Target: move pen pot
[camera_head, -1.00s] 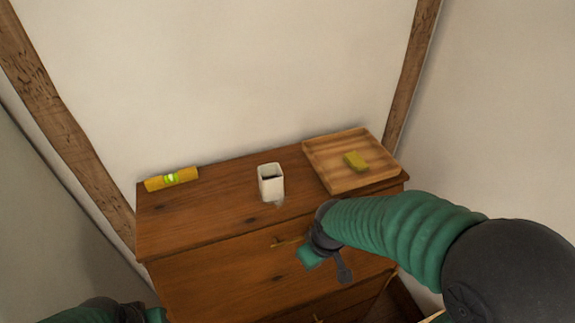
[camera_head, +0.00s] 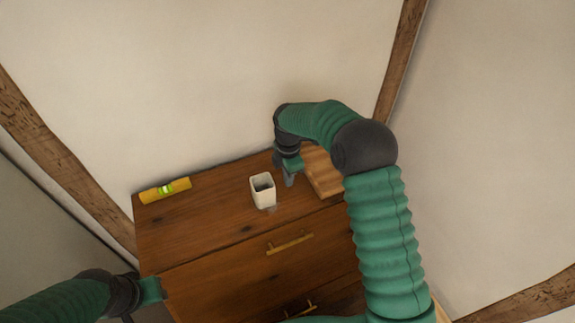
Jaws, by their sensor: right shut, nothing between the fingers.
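The white, square, open-topped pen pot (camera_head: 263,192) stands upright on the wooden chest of drawers (camera_head: 202,222), near the middle of its top. My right gripper (camera_head: 286,180) is just to the right of the pot and slightly behind it, pointing down. It is shut and empty, with a small gap to the pot. My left gripper (camera_head: 152,290) is at the lower left, by the chest's front left side, away from the pot; its fingers are not clear enough to tell open from shut.
A yellow spirit level (camera_head: 166,190) lies at the back left. The wall stands close behind. The top between level and pot is clear.

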